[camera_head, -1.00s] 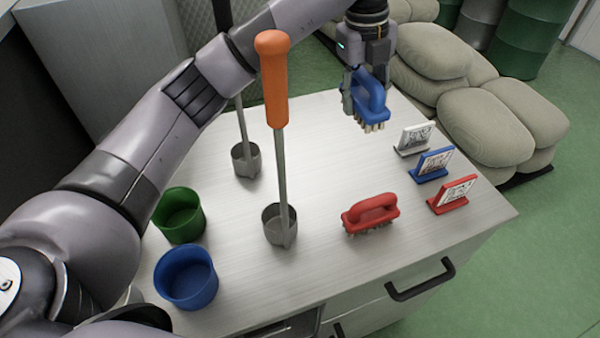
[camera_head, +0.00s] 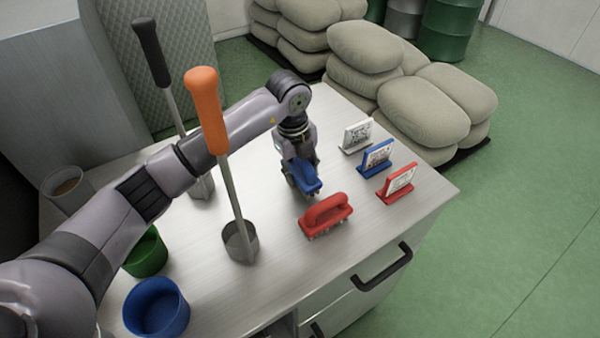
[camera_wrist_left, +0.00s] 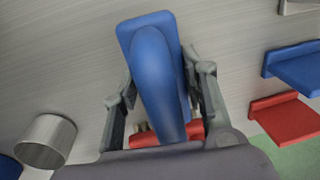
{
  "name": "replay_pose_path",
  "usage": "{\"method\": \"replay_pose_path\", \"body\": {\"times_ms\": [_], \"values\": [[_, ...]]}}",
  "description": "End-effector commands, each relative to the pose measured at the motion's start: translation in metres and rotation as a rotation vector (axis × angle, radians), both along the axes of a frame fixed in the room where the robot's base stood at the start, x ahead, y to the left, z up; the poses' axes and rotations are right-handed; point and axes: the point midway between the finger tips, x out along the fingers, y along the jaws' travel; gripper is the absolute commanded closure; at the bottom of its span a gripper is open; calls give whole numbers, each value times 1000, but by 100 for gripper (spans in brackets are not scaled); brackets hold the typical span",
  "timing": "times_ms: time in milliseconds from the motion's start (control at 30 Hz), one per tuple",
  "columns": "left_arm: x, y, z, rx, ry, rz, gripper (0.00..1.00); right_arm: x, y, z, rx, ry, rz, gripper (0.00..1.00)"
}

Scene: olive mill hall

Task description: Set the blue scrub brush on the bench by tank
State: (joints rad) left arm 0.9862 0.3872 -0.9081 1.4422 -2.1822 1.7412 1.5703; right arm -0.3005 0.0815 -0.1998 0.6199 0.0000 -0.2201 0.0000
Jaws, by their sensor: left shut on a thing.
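The blue scrub brush (camera_head: 304,177) is held in my left gripper (camera_head: 300,184), low over the bench (camera_head: 270,275) or at its top; I cannot tell whether its bristles touch. In the left wrist view the blue brush (camera_wrist_left: 155,75) lies between the two fingers of my left gripper (camera_wrist_left: 160,95), which are shut on it. A red scrub brush (camera_head: 326,215) stands on the bench just in front and to the right of the blue one. Part of the red brush (camera_wrist_left: 195,131) shows beneath the blue brush in the wrist view. My right gripper is not seen.
White, blue (camera_head: 376,157) and red (camera_head: 397,184) label stands line the bench's right side. A metal cup with an orange-handled tool (camera_head: 205,110) stands left of the brushes. Blue (camera_head: 156,308) and green (camera_head: 146,252) cups stand at the left. Filled sacks (camera_head: 425,105) lie behind.

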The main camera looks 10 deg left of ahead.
Motion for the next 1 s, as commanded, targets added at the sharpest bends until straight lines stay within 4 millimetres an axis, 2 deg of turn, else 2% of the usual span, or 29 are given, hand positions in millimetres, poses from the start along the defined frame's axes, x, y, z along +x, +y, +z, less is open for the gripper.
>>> {"method": "replay_pose_path", "body": {"times_ms": [133, 433, 467, 767, 1000], "values": [[0, 0, -18, -1, 1, 0, 86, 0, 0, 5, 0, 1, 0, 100], [0, 0, -21, 0, -1, -1, 86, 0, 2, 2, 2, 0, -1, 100], [0, 0, -21, 1, -1, -1, 59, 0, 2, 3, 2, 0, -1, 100], [0, 0, -20, 0, 0, 0, 40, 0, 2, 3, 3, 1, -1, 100], [0, 0, -20, 1, -1, 0, 40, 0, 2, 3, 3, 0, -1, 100]]}}
